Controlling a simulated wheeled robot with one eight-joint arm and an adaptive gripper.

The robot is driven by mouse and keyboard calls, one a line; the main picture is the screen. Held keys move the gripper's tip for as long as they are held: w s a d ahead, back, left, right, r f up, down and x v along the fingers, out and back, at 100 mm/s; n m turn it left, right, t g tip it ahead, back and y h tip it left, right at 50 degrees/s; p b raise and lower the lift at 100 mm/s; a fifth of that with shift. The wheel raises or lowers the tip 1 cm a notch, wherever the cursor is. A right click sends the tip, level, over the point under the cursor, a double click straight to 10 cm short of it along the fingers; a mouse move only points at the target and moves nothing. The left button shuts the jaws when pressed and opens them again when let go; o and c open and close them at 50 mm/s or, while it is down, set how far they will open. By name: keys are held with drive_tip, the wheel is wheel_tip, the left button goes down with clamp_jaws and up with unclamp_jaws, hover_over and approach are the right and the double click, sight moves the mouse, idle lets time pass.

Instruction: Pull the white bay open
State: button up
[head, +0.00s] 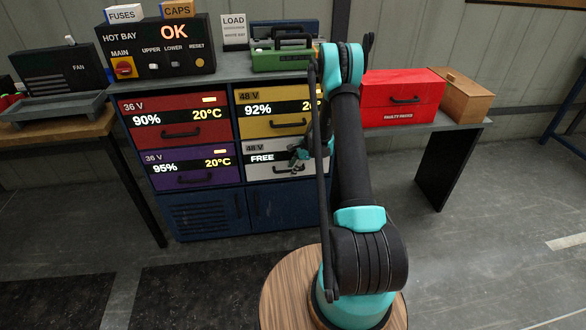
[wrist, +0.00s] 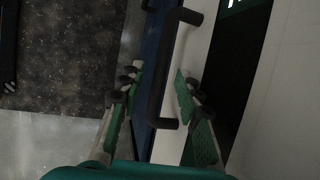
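The white bay (head: 256,169) is the lower right drawer of the cabinet, labelled 48 V and FREE. Its front looks flush with the bays around it. My gripper (head: 299,156) is in front of its right part and hides some of it. In the wrist view the bay's dark bar handle (wrist: 160,88) stands off the pale front. My gripper (wrist: 158,70) is open there, with one green-padded finger on each side of the handle. The fingers show a gap to the bar; I cannot tell how deep the handle sits between them.
A red bay (head: 185,133), a purple bay (head: 218,177) and a yellow bay (head: 268,128) adjoin the white one. Blue doors (head: 290,203) are below. A green case (head: 277,58) and red toolbox (head: 385,103) stand on top. The floor in front is clear.

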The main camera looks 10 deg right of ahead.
clamp_jaws()
idle(0.4)
